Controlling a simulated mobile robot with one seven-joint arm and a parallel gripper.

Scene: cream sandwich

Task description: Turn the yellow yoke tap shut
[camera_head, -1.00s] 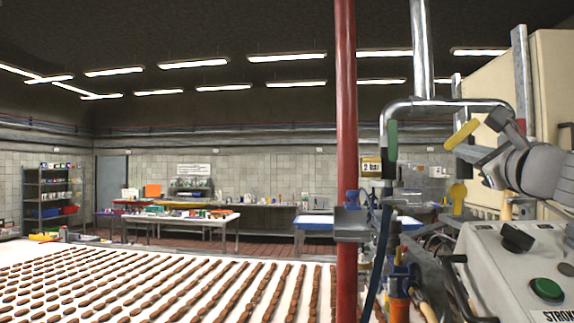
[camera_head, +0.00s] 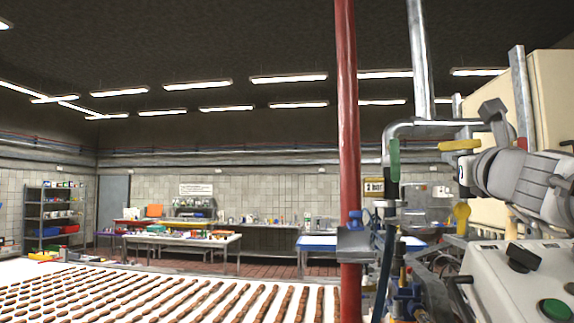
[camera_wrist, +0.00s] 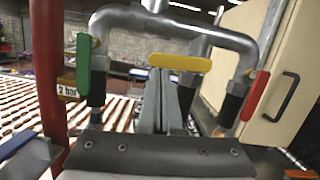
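The yellow tap handle (camera_wrist: 180,62) lies roughly level under the middle of the grey pipe yoke (camera_wrist: 120,18) in the wrist view. It also shows level in the head view (camera_head: 459,145), just left of my wrist. My gripper (camera_wrist: 164,76) has its two fingers close together, with only a thin dark gap. The fingertips point up at the left part of the yellow handle and overlap its lower edge in the picture. I cannot tell whether they touch it. Nothing shows between the fingers.
A green handle (camera_wrist: 83,52) hangs on the yoke's left leg and a red handle (camera_wrist: 254,96) on its right. A red upright pipe (camera_head: 347,130) stands to the left. A cream cabinet (camera_wrist: 245,75) is close on the right. A control box (camera_head: 515,285) sits below my arm.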

